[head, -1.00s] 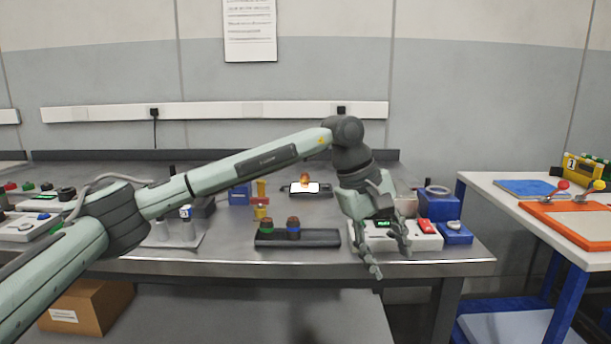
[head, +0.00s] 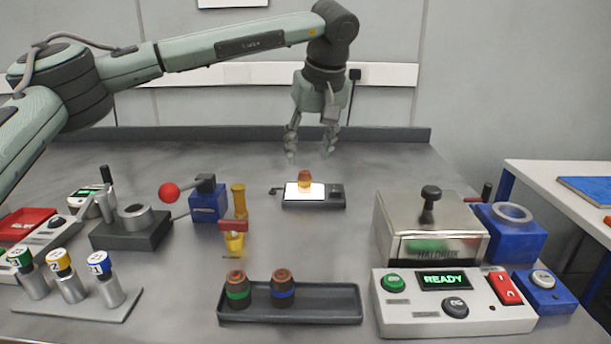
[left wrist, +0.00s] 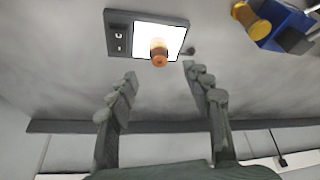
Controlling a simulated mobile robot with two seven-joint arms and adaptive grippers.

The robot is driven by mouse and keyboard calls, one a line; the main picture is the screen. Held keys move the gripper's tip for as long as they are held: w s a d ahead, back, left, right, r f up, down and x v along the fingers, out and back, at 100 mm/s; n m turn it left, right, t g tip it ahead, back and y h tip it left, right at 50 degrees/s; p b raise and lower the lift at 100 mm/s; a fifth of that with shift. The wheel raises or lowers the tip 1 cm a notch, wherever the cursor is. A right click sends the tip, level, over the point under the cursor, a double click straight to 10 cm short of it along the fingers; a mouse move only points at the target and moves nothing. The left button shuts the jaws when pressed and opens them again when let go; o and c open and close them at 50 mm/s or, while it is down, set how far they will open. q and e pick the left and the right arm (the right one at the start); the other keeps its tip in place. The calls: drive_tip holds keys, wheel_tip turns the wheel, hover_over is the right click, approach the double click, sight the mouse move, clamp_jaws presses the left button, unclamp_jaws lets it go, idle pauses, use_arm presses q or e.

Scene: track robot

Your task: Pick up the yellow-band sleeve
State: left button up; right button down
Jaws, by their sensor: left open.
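A small orange-brown sleeve (head: 305,179) stands upright on the lit white panel of a small dark device (head: 336,194) at the back middle of the bench. Its band looks yellowish but is washed out by the glow. It also shows in the left wrist view (left wrist: 158,56), just beyond the fingertips. My left gripper (head: 309,156) points down with its fingers apart and empty, above and a little behind the sleeve. In the left wrist view my left gripper (left wrist: 160,76) has the sleeve lined up with the gap between its fingers, not touching. My right gripper is not in view.
A dark tray (head: 335,302) in front holds a green-band sleeve (head: 237,290) and a blue-band sleeve (head: 283,289). A blue block with a red-knobbed lever (head: 169,193) and a yellow post (head: 239,200) stand left of the device. A metal-lidded box (head: 432,228) stands front right.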

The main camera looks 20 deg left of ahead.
sight(306, 173)
use_arm(q)
drive_tip(key=shift+x, duration=0.9)
drive_tip(key=x, duration=0.5)
drive_tip(key=shift+s+d+f+p, duration=0.1)
drive_tip(key=shift+s+f+p, duration=0.05)
drive_tip(key=shift+p, duration=0.15)
drive_tip(key=shift+c, duration=0.6)
clamp_jaws()
